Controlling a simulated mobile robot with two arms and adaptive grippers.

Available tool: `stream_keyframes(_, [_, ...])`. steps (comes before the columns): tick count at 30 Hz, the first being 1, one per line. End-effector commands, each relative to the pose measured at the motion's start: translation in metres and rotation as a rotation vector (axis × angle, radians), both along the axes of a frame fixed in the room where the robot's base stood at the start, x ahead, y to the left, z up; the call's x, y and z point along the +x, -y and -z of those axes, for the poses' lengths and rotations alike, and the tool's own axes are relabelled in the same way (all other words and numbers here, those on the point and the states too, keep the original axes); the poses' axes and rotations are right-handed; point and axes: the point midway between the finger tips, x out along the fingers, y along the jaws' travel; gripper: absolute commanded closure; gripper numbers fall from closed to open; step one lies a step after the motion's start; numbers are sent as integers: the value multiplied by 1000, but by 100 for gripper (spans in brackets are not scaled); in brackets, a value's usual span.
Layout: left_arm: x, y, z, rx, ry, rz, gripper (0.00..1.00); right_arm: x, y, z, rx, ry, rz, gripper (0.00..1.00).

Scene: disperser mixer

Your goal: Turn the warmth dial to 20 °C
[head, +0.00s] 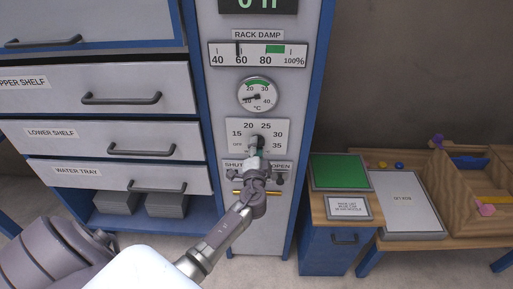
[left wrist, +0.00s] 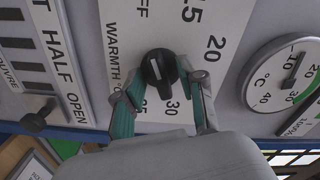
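The warmth dial (left wrist: 158,69) is a black knob on a white plate (head: 236,127) marked OFF and 15 to 35. In the head view the left gripper (head: 257,149) covers the lower part of the dial plate. My right gripper is not in view.
A round °C gauge (head: 258,94) sits above the dial, its needle near 10. Below are a SHUT–OPEN slider (head: 278,180) and a brass bar (head: 239,193). Drawers (head: 115,139) stand left; a table with trays (head: 401,202) stands right.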

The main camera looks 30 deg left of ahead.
Motion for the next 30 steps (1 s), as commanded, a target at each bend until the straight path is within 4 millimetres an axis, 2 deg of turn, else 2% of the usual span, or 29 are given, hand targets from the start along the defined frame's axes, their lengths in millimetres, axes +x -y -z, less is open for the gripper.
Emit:
stream_keyframes(1, [0, 0, 0, 0, 0, 0, 60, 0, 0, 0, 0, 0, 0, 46])
stream_keyframes(8, [0, 0, 0, 0, 0, 0, 99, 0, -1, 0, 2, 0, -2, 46])
stream_keyframes(20, [0, 1, 0, 26, -15, 1, 100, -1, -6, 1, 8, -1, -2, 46])
stream_keyframes(30, [0, 0, 0, 201, -123, 1, 100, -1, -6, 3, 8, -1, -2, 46])
